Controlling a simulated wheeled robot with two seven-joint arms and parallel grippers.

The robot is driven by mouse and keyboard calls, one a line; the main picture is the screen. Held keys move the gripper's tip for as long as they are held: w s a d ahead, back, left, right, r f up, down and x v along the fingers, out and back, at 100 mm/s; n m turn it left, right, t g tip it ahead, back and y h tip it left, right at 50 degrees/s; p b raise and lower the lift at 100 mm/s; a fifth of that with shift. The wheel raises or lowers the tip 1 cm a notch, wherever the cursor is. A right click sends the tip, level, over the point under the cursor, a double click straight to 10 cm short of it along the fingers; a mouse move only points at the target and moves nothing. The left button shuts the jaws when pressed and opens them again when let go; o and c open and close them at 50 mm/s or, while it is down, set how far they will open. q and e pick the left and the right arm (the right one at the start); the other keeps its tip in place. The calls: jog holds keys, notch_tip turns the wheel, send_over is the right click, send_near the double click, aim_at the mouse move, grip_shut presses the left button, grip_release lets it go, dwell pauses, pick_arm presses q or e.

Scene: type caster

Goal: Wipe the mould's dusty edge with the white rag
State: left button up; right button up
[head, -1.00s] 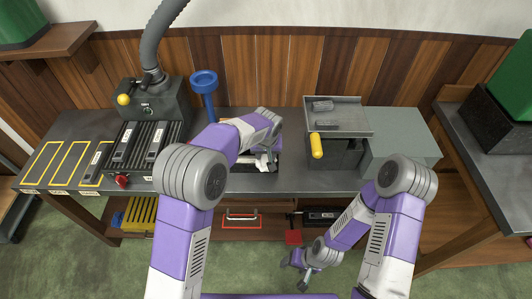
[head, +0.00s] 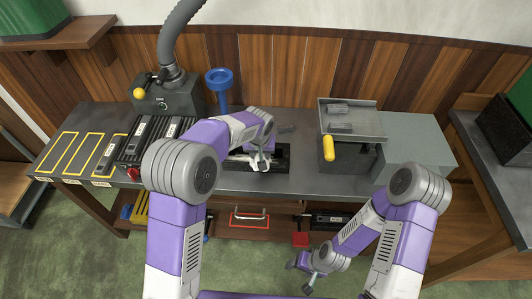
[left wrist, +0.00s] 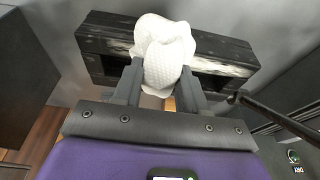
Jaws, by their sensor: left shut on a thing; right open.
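The mould (left wrist: 103,44) is a long dark block lying across the left wrist view, with pale dusty streaks along its edge on both sides of the rag. It also shows in the head view (head: 282,157) on the bench, partly hidden by my left gripper. The white rag (left wrist: 166,50) is a bunched, dimpled cloth over the middle of the mould. My left gripper (left wrist: 160,78) is shut on the rag; whether the rag presses on the edge is hard to tell. My right gripper (head: 303,276) is open and empty, low in front of the bench.
A blue funnel (head: 219,80) stands behind my left arm. A grey machine with a yellow knob (head: 139,93) is at left. A metal tray (head: 355,119) and a yellow handle (head: 328,148) are to the right of the mould. A red-framed item (head: 249,219) lies on the lower shelf.

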pick_arm(q)
jog(key=shift+a+f, duration=0.1)
jog(key=shift+a, duration=5)
jog(key=shift+a+p, duration=0.35)
jog(key=shift+a, duration=0.95)
jog(key=shift+w+d, duration=0.1)
jog(key=shift+d, duration=1.75)
jog(key=shift+s+d+f, duration=0.1)
jog(key=shift+d, duration=0.95)
jog(key=shift+s+d, duration=0.1)
jog(key=shift+d, duration=0.9)
jog(key=shift+w+d+r+p, duration=0.1)
jog(key=shift+d+r+p, duration=0.1)
jog(key=shift+d, duration=1.6)
jog(key=shift+d+r+p, duration=0.1)
jog(key=shift+d+p, duration=0.1)
jog(key=shift+d, duration=1.6)
jog(key=shift+d+f, duration=0.15)
jog(key=shift+d, duration=1.7)
pick_arm(e)
jog(key=shift+r, duration=0.8)
